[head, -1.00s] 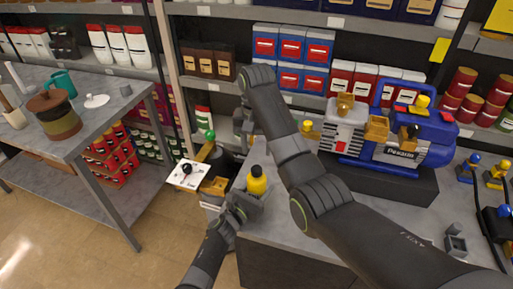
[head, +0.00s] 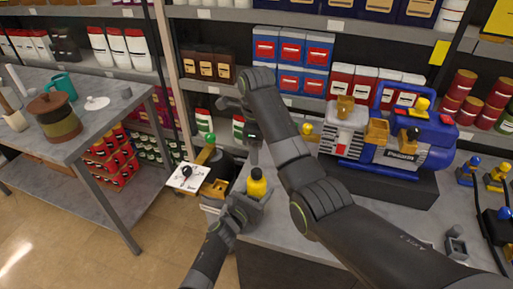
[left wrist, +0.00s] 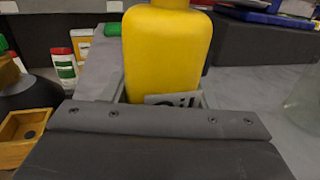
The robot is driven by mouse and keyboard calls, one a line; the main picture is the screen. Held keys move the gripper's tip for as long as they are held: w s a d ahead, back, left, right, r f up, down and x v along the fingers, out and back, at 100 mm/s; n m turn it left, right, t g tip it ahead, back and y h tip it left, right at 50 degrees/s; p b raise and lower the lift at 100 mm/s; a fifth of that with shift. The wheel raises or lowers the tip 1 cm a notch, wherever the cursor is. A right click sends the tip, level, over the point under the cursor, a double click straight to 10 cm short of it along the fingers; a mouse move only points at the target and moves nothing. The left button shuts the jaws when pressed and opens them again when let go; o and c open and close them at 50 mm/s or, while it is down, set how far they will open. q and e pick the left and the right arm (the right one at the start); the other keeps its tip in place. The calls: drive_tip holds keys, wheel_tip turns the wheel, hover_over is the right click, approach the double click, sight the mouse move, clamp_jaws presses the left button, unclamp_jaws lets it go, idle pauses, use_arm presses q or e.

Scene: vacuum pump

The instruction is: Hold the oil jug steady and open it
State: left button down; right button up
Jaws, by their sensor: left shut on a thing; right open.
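The oil jug (head: 257,188) is a small yellow bottle with a black cap, standing roughly upright at the near left edge of the workbench. My left gripper (head: 245,207) is shut around its body. In the left wrist view the yellow jug (left wrist: 165,50) sits behind the grey finger, part of a label showing; its cap is out of frame. My right gripper (head: 252,150) is open and empty. It points down above and slightly behind the jug's cap, apart from it. Its fingertips are small and partly unclear.
The blue vacuum pump (head: 400,150) stands on a dark block on the grey workbench (head: 300,238). A dark device with a white gauge (head: 187,177) and green knob is left of the jug. A side table (head: 90,130) stands further left; stocked shelves are behind.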

sight(257, 171)
drive_tip(key=m, duration=0.5)
drive_tip(key=shift+f+m, duration=0.1)
drive_tip(key=shift+m, duration=0.3)
drive_tip(key=shift+s+f, duration=0.1)
drive_tip(key=shift+f, duration=3.8)
